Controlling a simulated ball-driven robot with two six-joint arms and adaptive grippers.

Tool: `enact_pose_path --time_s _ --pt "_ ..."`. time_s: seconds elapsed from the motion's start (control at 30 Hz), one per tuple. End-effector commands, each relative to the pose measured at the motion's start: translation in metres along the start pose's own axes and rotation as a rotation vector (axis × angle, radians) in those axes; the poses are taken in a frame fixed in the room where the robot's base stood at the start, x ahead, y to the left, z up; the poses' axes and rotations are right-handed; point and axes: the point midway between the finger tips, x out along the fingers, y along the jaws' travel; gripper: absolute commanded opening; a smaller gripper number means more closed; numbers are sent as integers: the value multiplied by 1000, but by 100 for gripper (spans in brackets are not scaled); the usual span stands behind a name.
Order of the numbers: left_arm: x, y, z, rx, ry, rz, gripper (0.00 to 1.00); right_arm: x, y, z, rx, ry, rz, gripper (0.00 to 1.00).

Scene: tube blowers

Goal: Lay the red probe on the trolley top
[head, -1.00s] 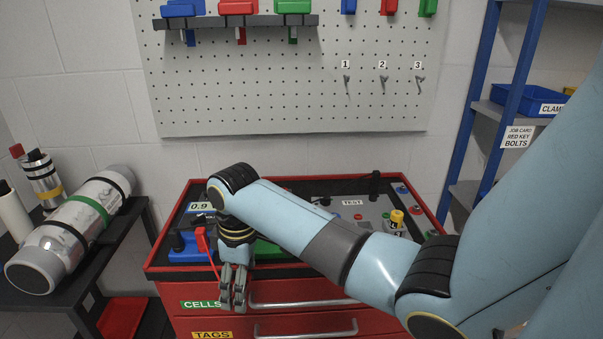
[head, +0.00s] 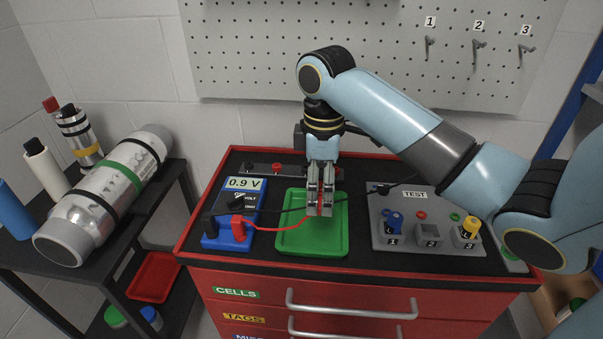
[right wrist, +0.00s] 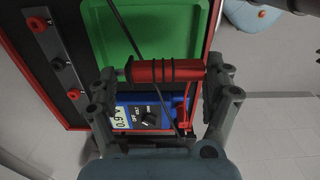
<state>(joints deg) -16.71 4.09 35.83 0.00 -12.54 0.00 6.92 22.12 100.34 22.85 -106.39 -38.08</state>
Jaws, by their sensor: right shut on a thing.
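The red probe (right wrist: 166,70) is a red cylinder with dark rings, held crosswise between the fingers of my right gripper (right wrist: 166,74) in the right wrist view. In the head view my right gripper (head: 320,205) points down over the green tray (head: 312,244), and only a little of the probe shows between its fingers. A red lead runs from the probe to the blue meter (head: 233,215), which reads 0.9 V. The trolley top (head: 345,262) is a dark mat with a red rim. My left gripper is not in view.
The grey TEST panel (head: 415,195) with blue and yellow parts stands right of the tray. A strip with red and black sockets (head: 262,169) lies behind the meter. A black lead crosses above the tray. Bare mat shows along the front edge.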

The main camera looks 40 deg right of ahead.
Motion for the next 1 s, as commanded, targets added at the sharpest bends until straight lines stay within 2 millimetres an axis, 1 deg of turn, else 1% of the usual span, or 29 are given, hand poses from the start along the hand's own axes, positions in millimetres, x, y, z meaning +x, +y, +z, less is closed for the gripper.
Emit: enact_pose_path --time_s 0.1,0.23,0.3,0.4,0.5,0.67,0.8,0.9,1.0 --pt "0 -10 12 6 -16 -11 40 12 3 -24 0 7 -5 53" --pt "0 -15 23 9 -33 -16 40 32 12 -56 2 5 -5 53" --pt "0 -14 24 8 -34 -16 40 42 16 -73 0 5 -4 53" --pt "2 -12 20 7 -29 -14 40 55 21 -92 -1 3 -4 53" --pt "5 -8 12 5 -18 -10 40 63 25 -104 1 3 -1 53" --pt "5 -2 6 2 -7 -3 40 73 26 -110 0 0 -1 53" --pt "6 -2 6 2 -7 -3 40 95 26 -109 0 -1 -1 53" --pt "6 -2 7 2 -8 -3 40 105 26 -109 0 0 -1 53" --pt "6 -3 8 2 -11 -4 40 107 26 -109 0 2 1 53"
